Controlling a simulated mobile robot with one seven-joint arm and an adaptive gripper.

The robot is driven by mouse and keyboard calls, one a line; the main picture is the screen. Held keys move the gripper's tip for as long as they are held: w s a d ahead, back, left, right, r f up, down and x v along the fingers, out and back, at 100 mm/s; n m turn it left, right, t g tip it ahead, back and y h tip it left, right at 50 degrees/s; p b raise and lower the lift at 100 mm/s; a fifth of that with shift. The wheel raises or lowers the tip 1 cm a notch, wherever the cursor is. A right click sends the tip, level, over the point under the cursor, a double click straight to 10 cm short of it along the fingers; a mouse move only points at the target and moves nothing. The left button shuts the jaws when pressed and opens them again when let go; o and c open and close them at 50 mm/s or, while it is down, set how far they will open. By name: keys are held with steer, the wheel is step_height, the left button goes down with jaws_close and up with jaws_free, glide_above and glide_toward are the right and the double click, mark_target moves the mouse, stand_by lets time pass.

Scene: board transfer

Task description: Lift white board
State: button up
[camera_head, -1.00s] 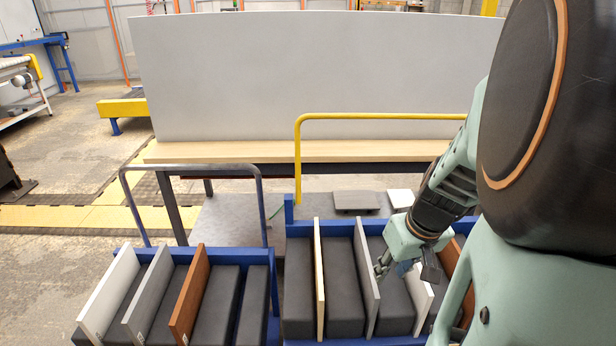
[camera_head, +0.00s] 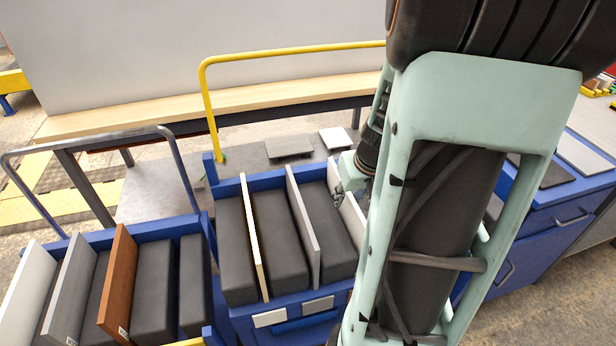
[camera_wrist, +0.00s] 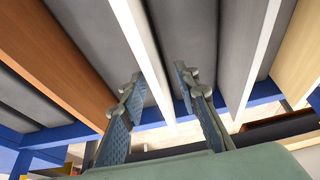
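A white board (camera_head: 347,215) stands on edge in a slot of the right blue cart, partly hidden behind my arm in the head view. In the wrist view, the white board's (camera_wrist: 143,55) narrow edge runs between my fingers. My gripper (camera_head: 340,190) is at the far upper end of this board in the head view. In the wrist view, my gripper (camera_wrist: 163,98) is open, with one finger on each side of the board and visible gaps. I cannot tell whether either finger touches it. Another white board (camera_head: 26,285) stands in the left blue cart.
A grey board (camera_head: 303,225) and a light wood board (camera_head: 254,235) stand left of the white board. A brown board (camera_wrist: 55,55) stands on its other side. Dark padded blocks separate the boards. A yellow rail (camera_head: 290,50) rises behind the right cart.

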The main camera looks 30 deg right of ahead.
mark_target(347, 204)
steer(key=shift+d+b+x, duration=0.15)
steer(key=shift+d+x, duration=0.05)
steer(key=shift+x, duration=1.15)
steer(key=shift+d+b+x, duration=0.15)
steer(key=shift+d+x, duration=0.05)
steer(key=shift+x, duration=1.2)
steer(key=shift+r, duration=0.1)
jaws_close()
